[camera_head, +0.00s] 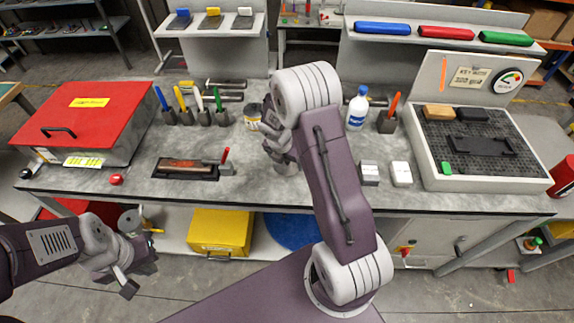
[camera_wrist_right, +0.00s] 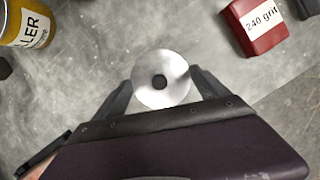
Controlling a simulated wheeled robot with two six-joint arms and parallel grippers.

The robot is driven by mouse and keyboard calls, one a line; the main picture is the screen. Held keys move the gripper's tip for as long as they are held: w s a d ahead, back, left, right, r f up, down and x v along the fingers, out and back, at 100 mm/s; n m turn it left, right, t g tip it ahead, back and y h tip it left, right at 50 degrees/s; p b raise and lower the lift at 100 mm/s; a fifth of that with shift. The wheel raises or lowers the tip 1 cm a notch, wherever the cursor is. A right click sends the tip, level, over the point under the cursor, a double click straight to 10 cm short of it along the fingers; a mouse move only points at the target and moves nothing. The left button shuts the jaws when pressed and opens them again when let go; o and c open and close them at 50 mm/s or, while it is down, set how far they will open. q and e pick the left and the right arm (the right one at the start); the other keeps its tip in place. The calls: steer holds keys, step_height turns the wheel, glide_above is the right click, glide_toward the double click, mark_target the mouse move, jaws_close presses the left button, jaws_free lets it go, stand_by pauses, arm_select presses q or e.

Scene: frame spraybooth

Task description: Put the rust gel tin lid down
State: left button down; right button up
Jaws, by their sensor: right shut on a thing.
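In the right wrist view, a pale metallic disc (camera_wrist_right: 162,79) with a dark round centre, seemingly the rust gel tin lid, sits between the two fingers of my right gripper (camera_wrist_right: 160,92). The gripper is shut on it. In the head view my right gripper (camera_head: 280,150) is over the middle of the bench, largely covered by its own arm. A silvery round shape (camera_head: 287,168) shows just below it; I cannot tell whether it is the lid or a tin. My left gripper (camera_head: 140,276) is open and empty, in front of the bench at lower left.
The grey bench (camera_head: 240,185) has bare room around the right gripper. A filler tin (camera_wrist_right: 27,22) and a red 240 grit block (camera_wrist_right: 254,25) lie nearby. A black tray (camera_head: 186,170), white bottle (camera_head: 357,108), pale block (camera_head: 401,174) and framed grid (camera_head: 478,145) also occupy the bench.

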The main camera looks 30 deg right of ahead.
steer(key=shift+a+f, duration=0.1)
steer(key=shift+f, duration=1.05)
steer(key=shift+w, duration=0.15)
steer(key=shift+f, duration=0.2)
steer(key=o, duration=1.2)
steer(key=shift+r, duration=0.1)
